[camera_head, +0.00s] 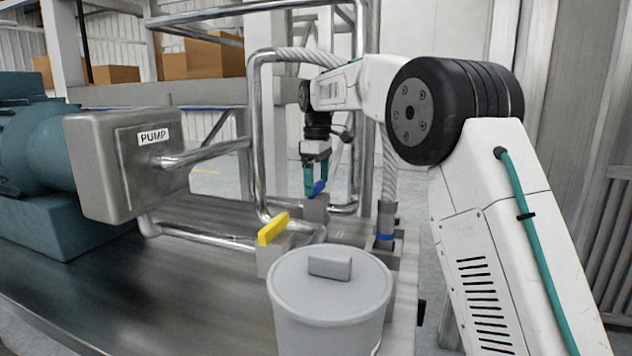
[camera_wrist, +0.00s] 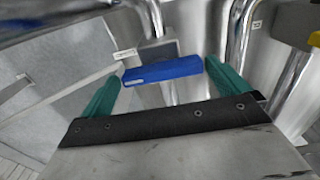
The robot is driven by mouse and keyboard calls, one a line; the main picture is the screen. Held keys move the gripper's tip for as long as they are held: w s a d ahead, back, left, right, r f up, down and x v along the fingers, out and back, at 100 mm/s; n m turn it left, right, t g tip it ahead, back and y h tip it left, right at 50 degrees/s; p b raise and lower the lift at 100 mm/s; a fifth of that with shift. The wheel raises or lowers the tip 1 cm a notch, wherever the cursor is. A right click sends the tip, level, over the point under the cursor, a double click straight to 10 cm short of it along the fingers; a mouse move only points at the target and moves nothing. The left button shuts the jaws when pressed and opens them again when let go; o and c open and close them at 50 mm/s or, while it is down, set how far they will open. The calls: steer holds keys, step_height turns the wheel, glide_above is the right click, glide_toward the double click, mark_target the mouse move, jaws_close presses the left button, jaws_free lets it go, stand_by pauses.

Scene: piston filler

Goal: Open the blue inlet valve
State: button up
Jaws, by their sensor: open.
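The blue inlet valve handle (camera_head: 319,187) sits on a grey valve body (camera_head: 315,208) behind the yellow handle. In the wrist view the blue handle (camera_wrist: 162,71) lies crosswise between the tips of my two teal fingers. My gripper (camera_head: 315,190) points down at the valve in the head view and is open in the wrist view (camera_wrist: 160,82). The fingers stand on either side of the handle's ends; I cannot tell whether they touch it. In the head view the fingers hide part of the handle.
A yellow handle (camera_head: 272,229) stands on another valve in front. A grey lidded bucket (camera_head: 330,292) is nearest. Steel pipes (camera_head: 257,130) rise close to my gripper. The grey pump box (camera_head: 120,165) is at left. Bare metal tabletop (camera_head: 170,290) lies at front left.

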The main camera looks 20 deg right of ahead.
steer(key=shift+f, duration=0.3)
steer(key=c, duration=0.7)
